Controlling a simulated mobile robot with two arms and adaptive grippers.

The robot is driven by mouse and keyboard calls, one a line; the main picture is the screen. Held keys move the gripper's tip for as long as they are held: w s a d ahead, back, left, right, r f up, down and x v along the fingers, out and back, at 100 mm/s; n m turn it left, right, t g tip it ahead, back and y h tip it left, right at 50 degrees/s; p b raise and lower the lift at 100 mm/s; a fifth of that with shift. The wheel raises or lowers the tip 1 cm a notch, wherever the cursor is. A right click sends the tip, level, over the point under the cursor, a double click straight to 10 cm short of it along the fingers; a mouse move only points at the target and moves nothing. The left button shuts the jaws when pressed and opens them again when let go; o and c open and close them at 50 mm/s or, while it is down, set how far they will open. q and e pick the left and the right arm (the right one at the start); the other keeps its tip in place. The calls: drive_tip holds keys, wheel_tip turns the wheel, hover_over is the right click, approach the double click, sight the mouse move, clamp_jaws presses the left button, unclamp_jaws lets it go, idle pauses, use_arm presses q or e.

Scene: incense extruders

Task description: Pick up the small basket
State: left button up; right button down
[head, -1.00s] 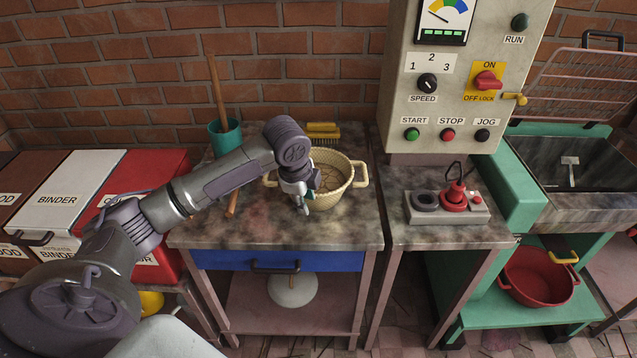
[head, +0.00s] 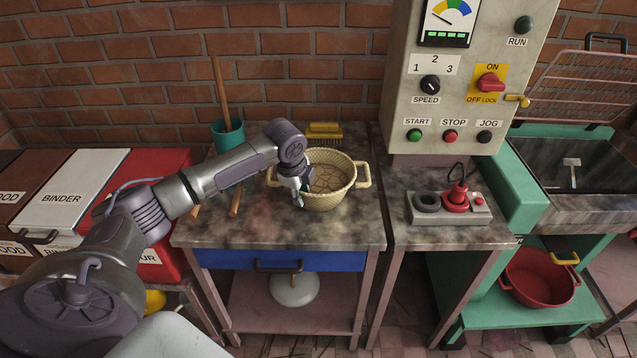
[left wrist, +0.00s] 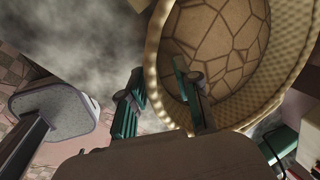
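The small basket (head: 330,196) is a pale yellow woven bowl with two side handles. It stands upright on the worn table in the middle of the head view. My left gripper (head: 298,192) is at the basket's left rim. In the left wrist view the basket's rim (left wrist: 152,70) passes between the two fingers of the left gripper (left wrist: 163,105). One finger is outside the wall and one is over the inside. The fingers are apart, and I cannot tell whether either touches the basket. My right gripper is not in view.
The table (head: 345,228) also holds a teal cup (head: 228,135) with a wooden stick and a yellow brush (head: 324,132) behind the basket. A socket block (head: 448,208) and the control panel (head: 460,70) stand to the right. The table's front is clear.

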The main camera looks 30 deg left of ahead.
sight(308, 207)
use_arm(q)
drive_tip(key=x, duration=0.4)
drive_tip(key=shift+w+d+f, duration=0.1)
drive_tip(key=shift+w+d, duration=0.05)
drive_tip(key=shift+d, duration=0.2)
clamp_jaws()
